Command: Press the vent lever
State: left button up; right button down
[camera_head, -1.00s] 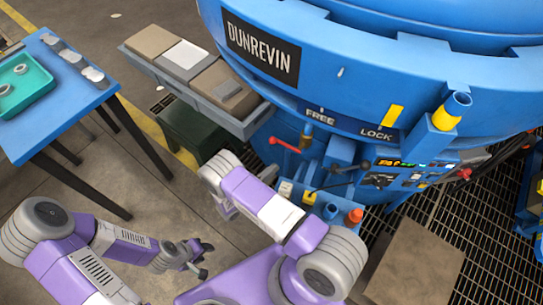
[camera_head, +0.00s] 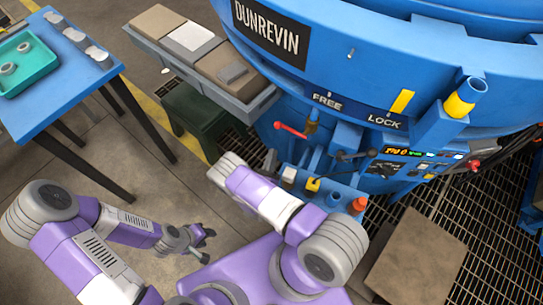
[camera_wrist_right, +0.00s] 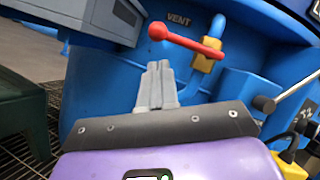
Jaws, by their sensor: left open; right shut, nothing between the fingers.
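The vent lever is a red bar with a round knob (camera_wrist_right: 185,40), mounted on a yellow collar on a blue pipe under the word VENT. In the head view the lever (camera_head: 291,130) sticks out to the left from the blue furnace. My right gripper (camera_wrist_right: 158,66) is shut and empty, with its fingertips just below the knob end in the wrist picture; a gap shows between them. In the head view my right gripper (camera_head: 270,160) is partly hidden behind my forearm. My left gripper (camera_head: 207,245) is open and empty, low over the floor, far from the lever.
A grey shelf with boxes (camera_head: 253,107) juts out left of the lever, above a dark green box (camera_head: 196,118). A black-knobbed lever (camera_head: 343,156) and an orange cap (camera_head: 357,205) are to the right. A blue table (camera_head: 80,88) stands at left.

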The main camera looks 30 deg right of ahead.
pick_arm(q)
jog(key=shift+f+b, duration=0.45)
jog(key=shift+f, duration=0.1)
pick_arm(e)
jog(key=x, duration=0.7)
jog(key=shift+r, duration=0.1)
